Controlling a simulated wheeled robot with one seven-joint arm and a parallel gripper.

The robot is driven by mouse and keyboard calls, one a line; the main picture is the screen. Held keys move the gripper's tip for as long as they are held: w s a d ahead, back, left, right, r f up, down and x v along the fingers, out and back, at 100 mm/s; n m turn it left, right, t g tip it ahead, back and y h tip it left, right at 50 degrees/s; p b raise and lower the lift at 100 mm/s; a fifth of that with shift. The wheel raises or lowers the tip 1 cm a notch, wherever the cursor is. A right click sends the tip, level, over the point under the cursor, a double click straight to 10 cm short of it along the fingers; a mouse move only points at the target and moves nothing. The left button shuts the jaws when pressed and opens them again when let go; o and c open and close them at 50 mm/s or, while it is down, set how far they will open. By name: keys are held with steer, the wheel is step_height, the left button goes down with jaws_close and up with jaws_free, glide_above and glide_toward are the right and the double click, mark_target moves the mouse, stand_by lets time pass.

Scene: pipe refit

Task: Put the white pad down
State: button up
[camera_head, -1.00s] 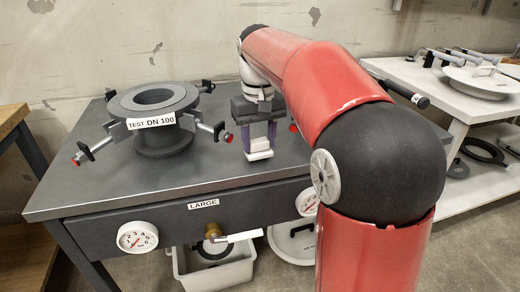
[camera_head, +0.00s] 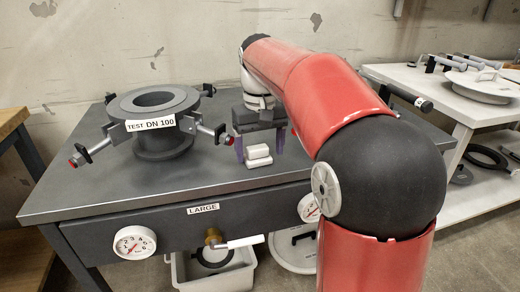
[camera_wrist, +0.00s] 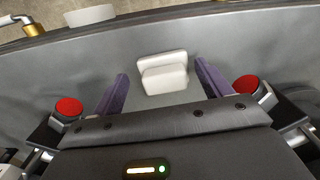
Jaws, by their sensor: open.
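The white pad (camera_head: 258,155) rests on the grey bench top, near the front edge. It looks like a small white block with a stepped shape. It also shows in the wrist view (camera_wrist: 162,73). My gripper (camera_head: 260,145) is open around and just above the pad. In the wrist view its two purple fingers (camera_wrist: 158,90) stand apart, one to each side of the pad, with gaps between them and it.
A dark flange marked TEST DN 100 (camera_head: 155,125) with red-tipped clamps stands on the bench, left of my gripper. A gauge (camera_head: 134,242) and a white-handled valve (camera_head: 238,242) are on the bench front. A white shelf (camera_head: 440,90) with lids and tools stands at right.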

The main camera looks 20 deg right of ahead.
mark_target(262, 149)
step_height(262, 149, up, 8)
steer(key=shift+d+f+p, duration=0.1)
steer(key=shift+f+p, duration=0.1)
steer(key=shift+p, duration=0.5)
steer(key=shift+s, duration=0.35)
steer(key=s+f+t, duration=0.2)
steer(key=s+f, duration=0.5)
steer(key=s, duration=0.3)
steer(key=s+f+m+t, duration=0.1)
steer(key=s+f+t, duration=0.2)
steer(key=s+f, duration=0.4)
steer(key=s, duration=0.4)
steer(key=shift+s+f+t, duration=0.2)
steer(key=shift+s+t, duration=0.05)
steer(key=shift+t, duration=0.05)
